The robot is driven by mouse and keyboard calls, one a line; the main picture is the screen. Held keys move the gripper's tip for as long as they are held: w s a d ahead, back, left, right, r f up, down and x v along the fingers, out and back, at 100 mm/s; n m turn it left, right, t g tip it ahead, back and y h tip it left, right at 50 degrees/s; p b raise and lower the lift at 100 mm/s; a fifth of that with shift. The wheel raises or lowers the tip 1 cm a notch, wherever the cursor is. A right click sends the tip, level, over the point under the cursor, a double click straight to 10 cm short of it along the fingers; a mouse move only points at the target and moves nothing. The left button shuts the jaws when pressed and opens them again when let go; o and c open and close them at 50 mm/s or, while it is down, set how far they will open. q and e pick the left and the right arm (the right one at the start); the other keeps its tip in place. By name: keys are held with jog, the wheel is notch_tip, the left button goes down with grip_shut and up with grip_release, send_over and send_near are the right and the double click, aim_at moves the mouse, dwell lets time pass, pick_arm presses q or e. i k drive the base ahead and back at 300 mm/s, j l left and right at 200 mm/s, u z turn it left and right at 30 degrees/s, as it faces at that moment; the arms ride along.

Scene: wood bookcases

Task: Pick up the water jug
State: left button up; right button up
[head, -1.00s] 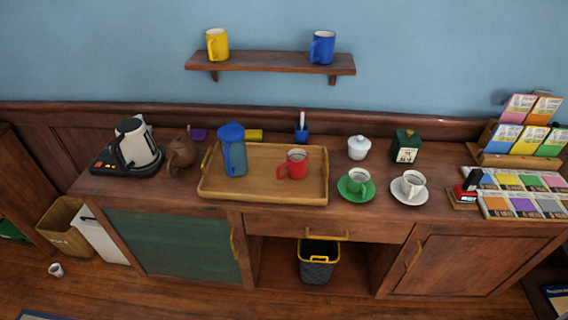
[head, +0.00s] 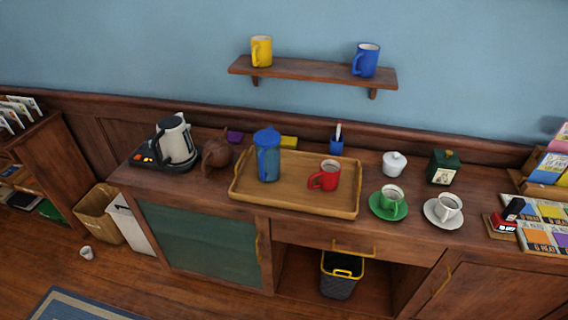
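The water jug (head: 267,158) is blue and see-through with a blue lid. It stands upright on the left part of a wooden tray (head: 290,206) on the sideboard. A red mug (head: 325,175) stands on the same tray to the right of the jug. Neither of my grippers shows in the head view.
A wall shelf (head: 312,73) with yellow and blue mugs hangs above.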

aim_at(267, 141)
jog(key=k+l+z, duration=0.2)
jog(key=z, duration=0.3)
jog(key=k+l+z, duration=0.25)
jog(key=z, duration=0.25)
jog(key=l, duration=0.1)
